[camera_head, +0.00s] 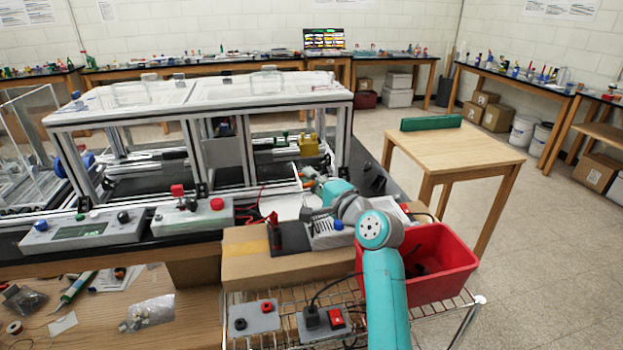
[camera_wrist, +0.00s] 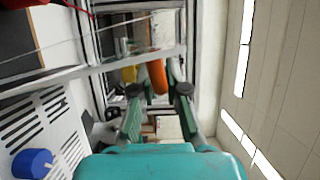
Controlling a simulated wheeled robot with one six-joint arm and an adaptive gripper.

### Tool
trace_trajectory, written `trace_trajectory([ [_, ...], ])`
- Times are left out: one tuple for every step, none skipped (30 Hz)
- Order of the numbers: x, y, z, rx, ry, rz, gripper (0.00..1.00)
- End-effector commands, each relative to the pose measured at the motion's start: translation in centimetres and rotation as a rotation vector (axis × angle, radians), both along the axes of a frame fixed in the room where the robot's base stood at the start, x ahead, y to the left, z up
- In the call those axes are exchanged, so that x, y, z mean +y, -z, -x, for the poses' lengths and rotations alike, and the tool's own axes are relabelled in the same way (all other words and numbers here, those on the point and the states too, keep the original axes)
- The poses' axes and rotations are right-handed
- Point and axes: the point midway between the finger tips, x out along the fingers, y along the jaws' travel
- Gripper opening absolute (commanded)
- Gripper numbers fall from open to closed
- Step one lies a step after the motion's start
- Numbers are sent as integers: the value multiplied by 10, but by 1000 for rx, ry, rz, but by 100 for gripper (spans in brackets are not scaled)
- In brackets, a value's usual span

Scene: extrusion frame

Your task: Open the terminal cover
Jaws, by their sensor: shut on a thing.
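My gripper (camera_wrist: 152,82) reaches into the front right of the extrusion frame (camera_head: 228,95). In the wrist view its fingers are closed around an orange rounded piece (camera_wrist: 157,76). I cannot tell from these views whether this piece is part of the terminal cover, and no cover is clearly recognisable. In the head view my gripper (camera_head: 309,183) is small, low by the frame's front right post, and its fingertips are hard to make out. A yellow block (camera_head: 308,145) stands just behind it inside the frame.
A grey box with a blue knob (camera_head: 338,225) and a cardboard box (camera_head: 262,262) lie under and beside my arm. A red bin (camera_head: 440,262) stands to the right. A control box with a red button (camera_head: 217,204) is at the left. The wooden table (camera_head: 455,150) is mostly clear.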

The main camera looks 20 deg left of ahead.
Motion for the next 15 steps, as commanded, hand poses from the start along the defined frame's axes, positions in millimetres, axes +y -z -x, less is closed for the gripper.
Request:
trace_trajectory([
  [2,-2,1,-9,-1,8,0],
  [3,-2,2,-18,0,19,0],
  [5,-3,3,-31,-1,38,0],
  [7,-3,4,-43,-2,55,0],
  [8,-3,6,-54,-1,74,0],
  [11,-3,7,-72,-1,97,0],
  [12,-3,8,-82,-1,112,0],
  [13,-3,9,-88,-1,122,0],
  [13,-3,9,-92,-1,130,0],
  [13,-3,9,-92,-1,131,0],
  [13,-3,9,-93,-1,130,0],
  [13,-3,9,-92,-1,130,0],
  [13,-3,9,-92,-1,130,0],
  [13,-3,9,-92,-2,130,0],
  [13,-3,9,-91,-2,129,0],
])
